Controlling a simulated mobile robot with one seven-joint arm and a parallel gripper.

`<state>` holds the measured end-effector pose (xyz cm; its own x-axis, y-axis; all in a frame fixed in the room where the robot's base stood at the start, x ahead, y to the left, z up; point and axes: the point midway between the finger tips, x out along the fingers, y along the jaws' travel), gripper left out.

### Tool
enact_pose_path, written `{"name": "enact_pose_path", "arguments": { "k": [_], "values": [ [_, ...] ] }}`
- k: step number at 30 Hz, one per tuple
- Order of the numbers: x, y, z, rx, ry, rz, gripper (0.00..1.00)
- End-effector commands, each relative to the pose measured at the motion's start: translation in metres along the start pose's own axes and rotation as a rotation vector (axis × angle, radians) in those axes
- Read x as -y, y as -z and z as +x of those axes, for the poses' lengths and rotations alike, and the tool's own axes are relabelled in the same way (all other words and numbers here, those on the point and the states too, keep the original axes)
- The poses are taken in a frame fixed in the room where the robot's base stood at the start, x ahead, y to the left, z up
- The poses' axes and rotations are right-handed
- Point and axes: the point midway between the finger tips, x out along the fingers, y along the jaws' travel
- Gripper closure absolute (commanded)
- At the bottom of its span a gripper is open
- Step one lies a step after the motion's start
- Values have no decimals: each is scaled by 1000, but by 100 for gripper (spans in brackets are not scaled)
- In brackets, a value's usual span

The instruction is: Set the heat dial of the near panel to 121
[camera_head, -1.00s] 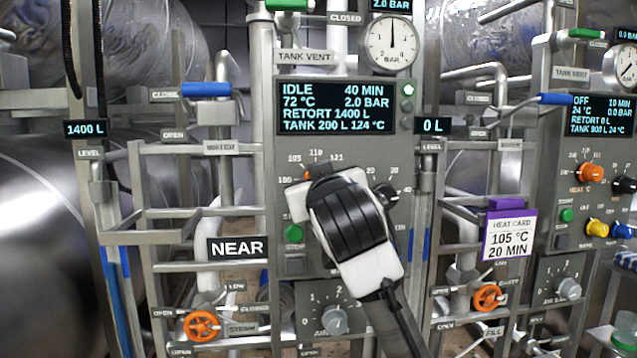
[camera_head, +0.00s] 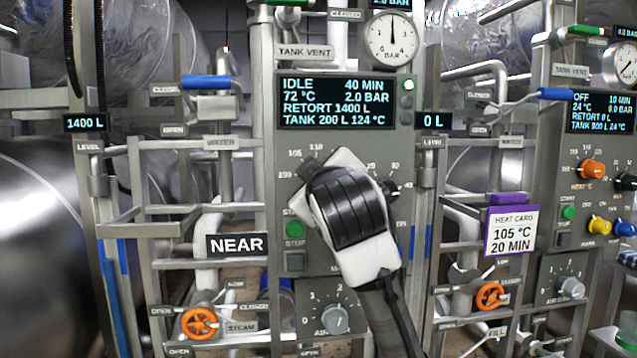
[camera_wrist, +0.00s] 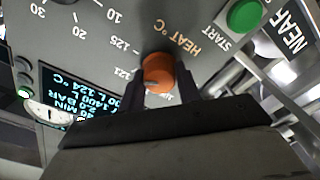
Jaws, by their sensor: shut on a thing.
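The near panel (camera_head: 345,141) stands in front of me, its screen (camera_head: 336,103) reading IDLE, 72 °C, 40 MIN, 2.0 BAR. The NEAR sign (camera_head: 237,246) is at its left. My gripper (camera_wrist: 158,82) is shut on the orange heat dial (camera_wrist: 158,70), one black finger on each side. In the wrist view the dial's pale mark faces lower left, near the 121 label (camera_wrist: 124,73); the exact setting is hard to tell. In the head view my gripper (camera_head: 308,168) covers the dial and the 121 label; 105 and 110 show above it.
A black time knob (camera_head: 389,188) is just right of my gripper. A green start button (camera_head: 295,229) is below left. An air knob (camera_head: 335,319) is lower down. Another panel (camera_head: 560,265) with knobs stands at right.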

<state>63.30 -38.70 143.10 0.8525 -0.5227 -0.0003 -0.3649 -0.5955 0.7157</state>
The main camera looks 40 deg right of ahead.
Motion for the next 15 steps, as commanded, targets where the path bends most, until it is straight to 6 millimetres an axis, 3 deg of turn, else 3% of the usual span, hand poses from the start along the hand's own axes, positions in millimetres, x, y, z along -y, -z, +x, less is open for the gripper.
{"name": "enact_pose_path", "arguments": {
  "k": [15],
  "values": [
    [1,0,0,0,1,-236,89]
  ]
}}
